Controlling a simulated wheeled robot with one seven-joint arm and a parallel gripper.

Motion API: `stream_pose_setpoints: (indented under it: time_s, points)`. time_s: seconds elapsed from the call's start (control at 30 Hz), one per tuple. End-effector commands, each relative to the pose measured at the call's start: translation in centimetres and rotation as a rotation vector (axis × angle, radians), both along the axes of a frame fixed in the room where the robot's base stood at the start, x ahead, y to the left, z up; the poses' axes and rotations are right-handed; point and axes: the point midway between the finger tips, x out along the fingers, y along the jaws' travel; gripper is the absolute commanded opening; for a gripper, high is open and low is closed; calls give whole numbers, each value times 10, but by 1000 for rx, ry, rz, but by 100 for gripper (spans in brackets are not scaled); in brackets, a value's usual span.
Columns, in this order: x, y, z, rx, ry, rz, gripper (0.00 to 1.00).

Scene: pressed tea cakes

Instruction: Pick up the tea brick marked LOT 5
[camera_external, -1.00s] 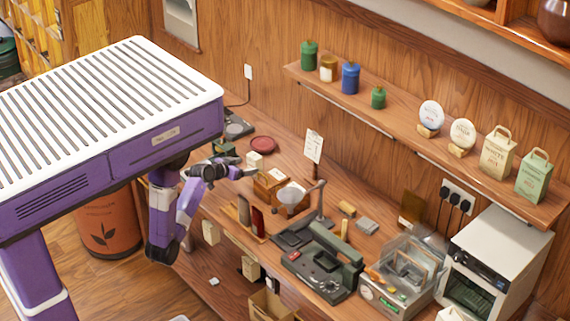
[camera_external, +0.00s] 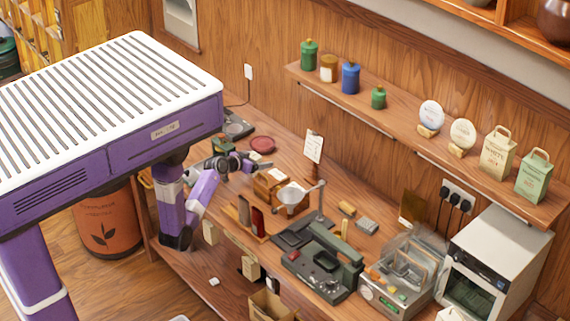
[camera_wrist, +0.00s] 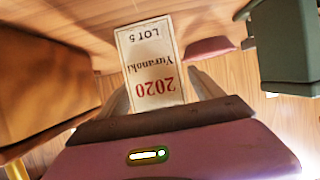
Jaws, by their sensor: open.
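The tea brick marked LOT 5 (camera_wrist: 152,62) shows in the wrist view as a pale labelled block, its print upside down: "2020", "Yuranoki", "LOT 5". My gripper (camera_wrist: 157,88) is open, with one grey finger on either side of the brick's near part. I cannot tell whether the fingers touch it. In the external view my gripper (camera_external: 250,164) is low over the counter, between the red round dish and the wooden box. I cannot make out the brick there.
A wooden box (camera_external: 266,189) stands close to my gripper, and a brown wooden block (camera_wrist: 42,78) fills the wrist view's left. A red dish (camera_external: 262,144) lies behind. A dark green object (camera_wrist: 288,45) is close at right. A scale (camera_external: 318,262) stands further right.

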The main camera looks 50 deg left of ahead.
Motion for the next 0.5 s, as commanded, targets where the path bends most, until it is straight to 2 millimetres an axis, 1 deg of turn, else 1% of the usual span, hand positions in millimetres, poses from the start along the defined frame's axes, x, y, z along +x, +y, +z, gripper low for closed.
stream_pose_setpoints:
  time_s: [0.17,0.27,0.3,0.37,0.5]
  points:
    - [0,0,0,0,0,0,76]
    - [0,0,0,0,0,0,59]
    - [0,0,0,0,0,0,51]
    - [0,0,0,0,0,0,39]
    - [0,0,0,0,0,0,12]
